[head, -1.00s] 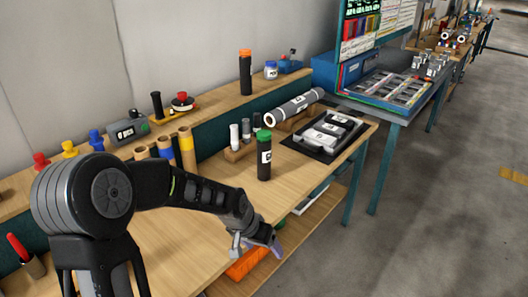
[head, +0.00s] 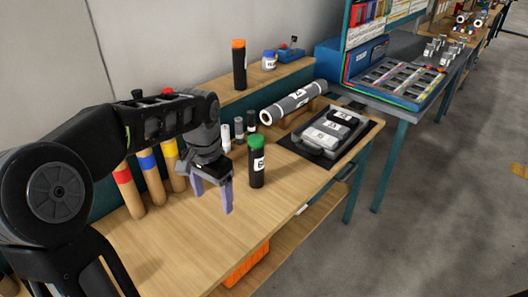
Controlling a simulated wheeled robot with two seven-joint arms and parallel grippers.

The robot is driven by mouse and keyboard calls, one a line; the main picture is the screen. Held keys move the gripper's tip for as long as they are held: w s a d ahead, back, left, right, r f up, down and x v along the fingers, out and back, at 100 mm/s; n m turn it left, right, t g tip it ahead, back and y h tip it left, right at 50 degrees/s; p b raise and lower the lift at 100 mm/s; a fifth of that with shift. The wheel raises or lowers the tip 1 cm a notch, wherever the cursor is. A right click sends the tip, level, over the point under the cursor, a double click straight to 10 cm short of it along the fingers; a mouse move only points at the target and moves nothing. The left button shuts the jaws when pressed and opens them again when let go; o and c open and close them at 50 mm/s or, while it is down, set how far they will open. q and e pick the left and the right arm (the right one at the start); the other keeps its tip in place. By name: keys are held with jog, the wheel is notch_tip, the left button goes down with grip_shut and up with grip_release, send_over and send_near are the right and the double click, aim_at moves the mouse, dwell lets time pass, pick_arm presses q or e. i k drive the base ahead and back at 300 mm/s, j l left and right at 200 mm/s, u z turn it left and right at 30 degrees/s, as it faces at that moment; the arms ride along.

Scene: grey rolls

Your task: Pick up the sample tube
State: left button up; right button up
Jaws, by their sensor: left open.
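A black tube with a green cap and white label (head: 257,170) stands upright on the wooden bench (head: 185,245). A black tube with an orange cap (head: 240,70) stands on the raised back shelf. Small tubes, one white-topped (head: 225,136), one grey-topped (head: 239,129) and one black (head: 252,121), stand behind the green-capped tube; their holder is partly hidden. Which is the sample tube, I cannot tell. My left gripper (head: 213,202) is open and empty, purple fingers pointing down, just left of the green-capped tube and apart from it. My right gripper is not in view.
A grey roll (head: 293,102) lies on supports behind a black tray (head: 304,148) with grey parts. Cardboard tubes with red, blue and yellow bands (head: 127,188) stand left of my gripper. The bench front is clear. An orange bin (head: 246,265) sits below.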

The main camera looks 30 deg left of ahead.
aim_at(256, 156)
jog(key=i+j, duration=0.1)
jog(key=i, duration=0.85)
jog(key=j, duration=0.05)
